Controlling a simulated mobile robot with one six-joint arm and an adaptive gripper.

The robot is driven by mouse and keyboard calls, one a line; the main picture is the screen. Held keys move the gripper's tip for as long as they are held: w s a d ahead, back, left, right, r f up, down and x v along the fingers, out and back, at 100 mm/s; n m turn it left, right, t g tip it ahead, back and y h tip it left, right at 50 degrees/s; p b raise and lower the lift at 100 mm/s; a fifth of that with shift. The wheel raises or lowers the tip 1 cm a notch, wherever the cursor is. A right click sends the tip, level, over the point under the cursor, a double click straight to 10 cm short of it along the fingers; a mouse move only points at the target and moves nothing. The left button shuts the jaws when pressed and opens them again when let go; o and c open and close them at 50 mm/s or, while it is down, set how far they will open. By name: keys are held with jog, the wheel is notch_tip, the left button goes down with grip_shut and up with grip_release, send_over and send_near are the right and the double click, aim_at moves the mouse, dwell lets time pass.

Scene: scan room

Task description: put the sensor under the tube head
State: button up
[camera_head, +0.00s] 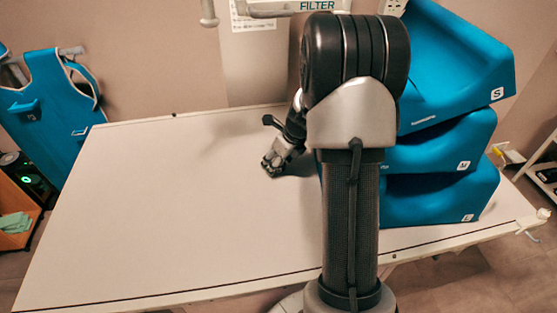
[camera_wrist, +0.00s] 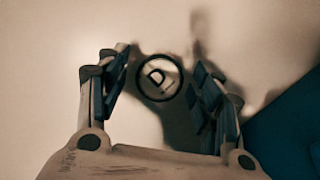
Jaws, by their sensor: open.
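My gripper is open and empty, pointing down over the white table (camera_head: 150,210). In the head view my gripper (camera_head: 271,165) is low near the table's middle, and the disc cannot be made out there. A grey housing labelled FILTER (camera_head: 300,7), cut off by the top edge, may belong to the tube head.
Blue stacked supports (camera_head: 440,140) marked with size letters stand at the table's right, close to my arm. A blue apron (camera_head: 55,115) hangs at the left. A wooden cart (camera_head: 15,215) stands below it. The table's left half is clear.

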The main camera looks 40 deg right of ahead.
jog(key=shift+r, duration=0.1)
jog(key=p+v, duration=0.5)
jog(key=v, duration=0.7)
jog(key=shift+s+a, duration=0.1)
